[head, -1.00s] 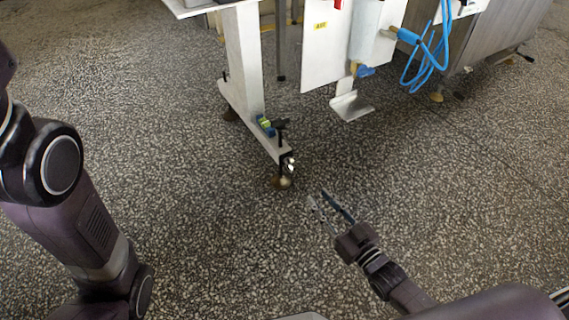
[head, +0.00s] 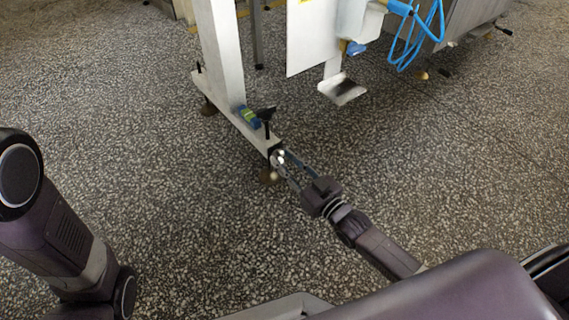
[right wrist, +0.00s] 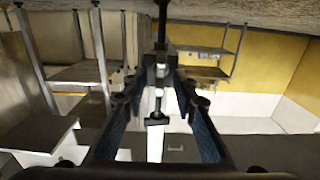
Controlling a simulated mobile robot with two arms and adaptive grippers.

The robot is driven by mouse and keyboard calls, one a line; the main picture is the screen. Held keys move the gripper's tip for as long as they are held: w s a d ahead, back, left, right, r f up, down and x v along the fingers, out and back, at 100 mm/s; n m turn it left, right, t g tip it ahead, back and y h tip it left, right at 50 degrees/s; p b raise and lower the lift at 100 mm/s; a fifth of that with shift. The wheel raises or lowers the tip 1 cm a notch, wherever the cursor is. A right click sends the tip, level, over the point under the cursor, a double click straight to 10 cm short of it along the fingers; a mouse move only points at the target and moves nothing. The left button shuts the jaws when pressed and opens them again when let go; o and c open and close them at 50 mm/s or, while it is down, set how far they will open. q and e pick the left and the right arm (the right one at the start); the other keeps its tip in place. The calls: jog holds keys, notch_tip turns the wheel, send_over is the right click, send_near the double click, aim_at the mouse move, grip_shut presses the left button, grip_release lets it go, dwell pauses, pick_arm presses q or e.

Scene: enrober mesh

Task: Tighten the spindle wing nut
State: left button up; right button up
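The leveling spindle with a black cross handle (head: 266,115) stands upright through the end of the machine's white foot beam (head: 255,135). The small silver wing nut (head: 280,157) shows at the beam's end, low above the floor. My right gripper (head: 283,165) is at the nut from the front right, its two fingers apart. In the right wrist view the open fingers (right wrist: 159,70) reach forward on either side of the narrow dark and bright spindle hardware (right wrist: 159,92); contact cannot be told. My left arm is at the left; its gripper is out of view.
A blue-green level (head: 248,116) sits on the foot beam just behind the spindle. A white panel with a bent metal plate (head: 342,90) hangs to the right. Blue hoses (head: 417,40) hang farther right. The speckled floor (head: 150,200) around is clear.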

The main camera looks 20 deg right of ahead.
jog(key=shift+w, duration=0.1)
grip_shut()
dwell(0.3)
jog(key=m+p, duration=0.1)
jog(key=m, duration=0.5)
jog(key=m+p, duration=0.2)
jog(key=m, duration=0.4)
jog(key=m+p, duration=0.2)
jog(key=m, duration=0.4)
jog(key=shift+w+d+f, duration=0.15)
jog(key=shift+w+d, duration=0.15)
jog(key=shift+d, duration=0.05)
dwell(0.4)
